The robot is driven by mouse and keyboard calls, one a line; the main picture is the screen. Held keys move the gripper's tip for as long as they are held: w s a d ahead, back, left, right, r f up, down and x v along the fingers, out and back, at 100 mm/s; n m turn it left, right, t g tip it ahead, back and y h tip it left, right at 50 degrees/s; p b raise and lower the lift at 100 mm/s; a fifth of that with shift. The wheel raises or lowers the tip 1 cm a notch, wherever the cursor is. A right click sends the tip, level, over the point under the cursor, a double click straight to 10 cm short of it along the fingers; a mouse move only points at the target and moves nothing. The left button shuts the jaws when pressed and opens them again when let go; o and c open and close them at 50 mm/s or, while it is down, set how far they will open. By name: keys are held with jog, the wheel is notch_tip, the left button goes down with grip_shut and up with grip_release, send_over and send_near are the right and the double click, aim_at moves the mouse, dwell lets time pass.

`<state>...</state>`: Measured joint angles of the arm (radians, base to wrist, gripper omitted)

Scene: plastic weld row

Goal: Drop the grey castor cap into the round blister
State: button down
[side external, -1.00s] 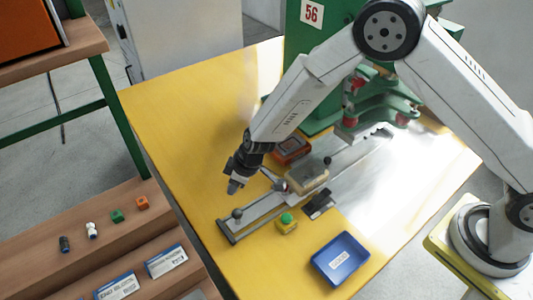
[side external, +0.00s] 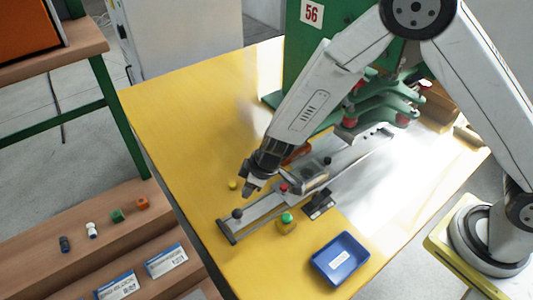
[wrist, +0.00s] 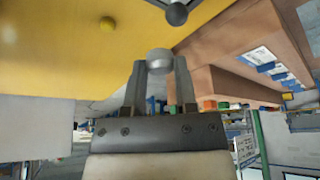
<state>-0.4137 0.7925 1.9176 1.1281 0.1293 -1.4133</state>
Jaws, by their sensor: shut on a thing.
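My gripper (side external: 248,192) hangs above the yellow table, left of the slide fixture (side external: 262,207). In the wrist view its two fingers are shut on a rounded grey cap (wrist: 159,60), held at the fingertips. In the side view the cap is too small to tell from the fingertips.
A small yellow ball (side external: 233,184) lies on the table (side external: 190,130) just left of my gripper. The green press (side external: 390,95) rises behind. Shelves with small coloured parts are at left.

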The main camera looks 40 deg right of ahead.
dwell(0.4)
jog(key=d, duration=0.1)
send_over(310, 167)
jog(key=s+a, duration=0.2)
notch_tip(310, 167, down, 3)
jog(key=shift+w+d+r+n, duration=0.1)
jog(key=shift+w+d+n, duration=0.1)
jog(key=shift+n, duration=0.2)
jog(key=shift+a, duration=0.1)
jog(key=shift+f, duration=2.15)
jog(key=shift+f, duration=0.5)
jog(key=shift+r, duration=0.1)
